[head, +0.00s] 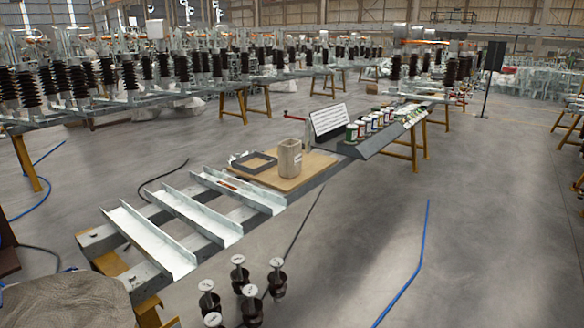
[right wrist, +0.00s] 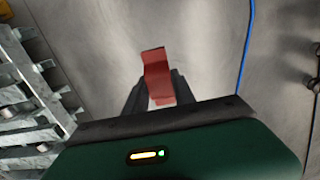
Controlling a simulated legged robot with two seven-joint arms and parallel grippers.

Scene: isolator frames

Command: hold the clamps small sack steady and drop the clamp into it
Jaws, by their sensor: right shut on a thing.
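A small tan sack (head: 290,158) with an open top and a pale label stands upright on a wooden board in the head view. It looks like the clamps small sack; its inside is too small to make out. In the right wrist view my right gripper (right wrist: 159,92) is shut on a red clamp (right wrist: 156,72), held between the dark fingertips above the grey floor. The sack does not show in that view. Neither gripper shows in the head view, and nothing is seen holding the sack.
Metal channels (head: 150,243) lie nearer. Several cans (head: 362,130) stand on a rack behind. Black insulators (head: 239,275) stand at the front, beside brown cloth (head: 70,302). The floor at right is mostly clear.

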